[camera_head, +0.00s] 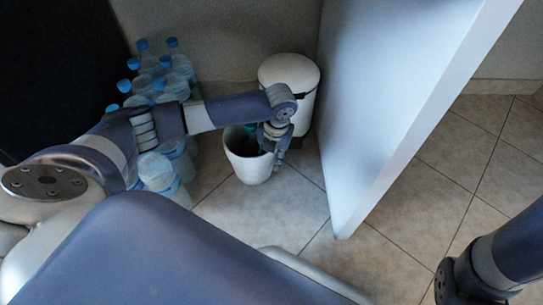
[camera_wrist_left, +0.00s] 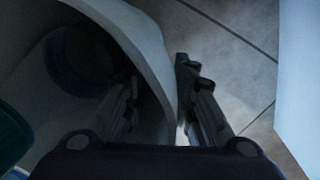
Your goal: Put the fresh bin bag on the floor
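A white open bin (camera_head: 247,168) stands on the floor beside a taller white bin. My left gripper (camera_head: 274,148) is at the open bin's right rim, pointing down. In the left wrist view, the gripper (camera_wrist_left: 160,95) has its fingers apart, with the bin wall (camera_wrist_left: 150,45) between them: one finger inside, one outside. A teal thing (camera_head: 251,128) shows at the bin's back rim and at the left edge of the wrist view (camera_wrist_left: 12,135). I cannot tell whether it is the fresh bin bag. The bin's inside is dark. My right gripper is out of view.
A lidded white bin (camera_head: 290,72) stands behind. Several blue-capped water bottles (camera_head: 172,82) stand at the left, below and behind my arm. A tall pale panel (camera_head: 385,110) rises close on the right. Tiled floor (camera_head: 265,215) is clear in front of the open bin.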

